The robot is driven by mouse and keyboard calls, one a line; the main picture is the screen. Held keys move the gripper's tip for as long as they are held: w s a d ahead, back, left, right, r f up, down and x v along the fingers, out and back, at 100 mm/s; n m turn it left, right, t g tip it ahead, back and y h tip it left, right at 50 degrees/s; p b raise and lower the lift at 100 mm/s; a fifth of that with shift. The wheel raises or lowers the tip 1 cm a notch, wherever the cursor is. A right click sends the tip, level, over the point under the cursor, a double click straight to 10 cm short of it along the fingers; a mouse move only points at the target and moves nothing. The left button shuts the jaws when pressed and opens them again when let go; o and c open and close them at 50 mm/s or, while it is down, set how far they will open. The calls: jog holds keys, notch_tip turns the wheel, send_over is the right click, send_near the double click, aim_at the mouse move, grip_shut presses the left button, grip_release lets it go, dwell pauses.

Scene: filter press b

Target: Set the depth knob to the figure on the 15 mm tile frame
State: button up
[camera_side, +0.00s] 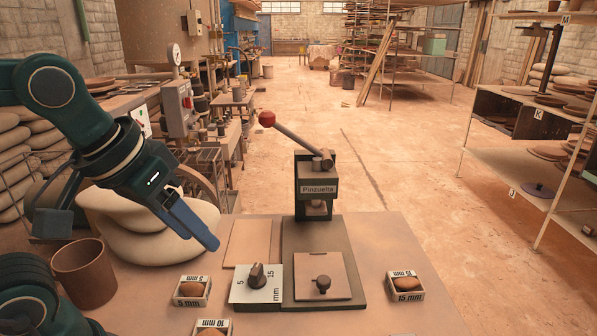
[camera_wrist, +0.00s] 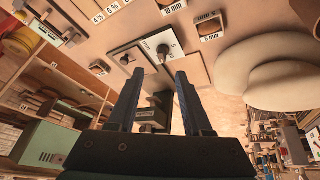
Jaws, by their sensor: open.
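The depth knob (camera_side: 257,275) is a dark knob on a white plate (camera_side: 244,295) marked 5, 15 and mm. Its exact setting is too small to read. It also shows in the wrist view (camera_wrist: 163,48). The 15 mm tile frame (camera_side: 405,298) is a small white frame around a brown piece, at the right of the bench in the side view. My gripper (camera_side: 203,232) is open and empty, above and to the left of the knob in the side view. In the wrist view its two fingers (camera_wrist: 158,73) are apart, with the knob beyond their tips.
A dark press labelled Pinzuetta (camera_side: 318,188) with a red-ended lever stands behind the knob. A square plate with a black handle (camera_side: 323,285) lies right of it. The 5 mm frame (camera_side: 192,301), 10 mm frame (camera_side: 212,326) and brown pot (camera_side: 84,275) are to the left.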

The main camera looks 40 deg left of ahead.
jog(key=w+f+n+g, duration=0.1)
jog(key=w+n+g, duration=0.15)
jog(key=w, duration=0.45)
jog(key=n+g, duration=0.1)
jog(key=g, duration=0.2)
send_over(256, 268)
jog(key=shift+t, duration=0.25)
notch_tip(256, 268, down, 7)
jog(key=shift+w+r, duration=0.1)
jog(key=shift+f, duration=2.95)
grip_shut()
